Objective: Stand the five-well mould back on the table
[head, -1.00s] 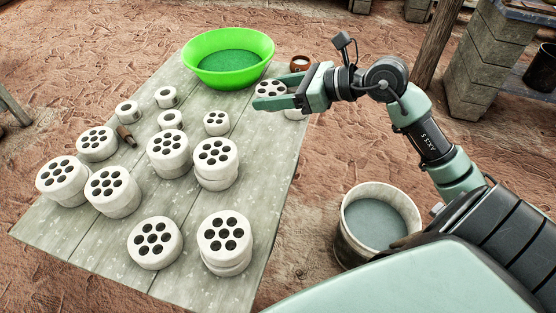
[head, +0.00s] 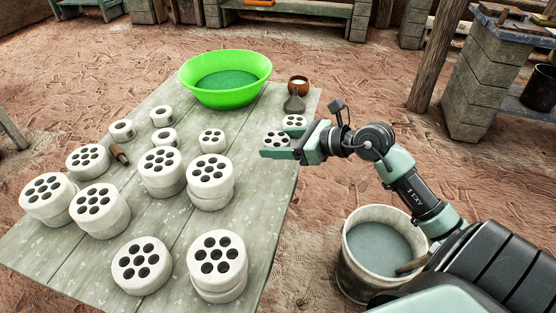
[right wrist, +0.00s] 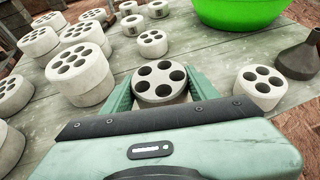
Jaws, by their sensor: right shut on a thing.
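My right gripper (head: 277,146) is shut on a five-well mould (head: 276,138), a small white cylinder with dark round wells in its top. In the right wrist view the held mould (right wrist: 160,84) sits upright between the two green fingers, wells facing up. It is over the right side of the plank table (head: 180,219). The near finger hides its lower part in the head view, so I cannot tell whether its base touches the planks. A similar small mould (head: 294,120) stands just behind it, apart from it. My left gripper is not in view.
Several larger white moulds, some stacked, fill the table's left and front. A bucket of water (head: 378,247) stands on the ground to the right.

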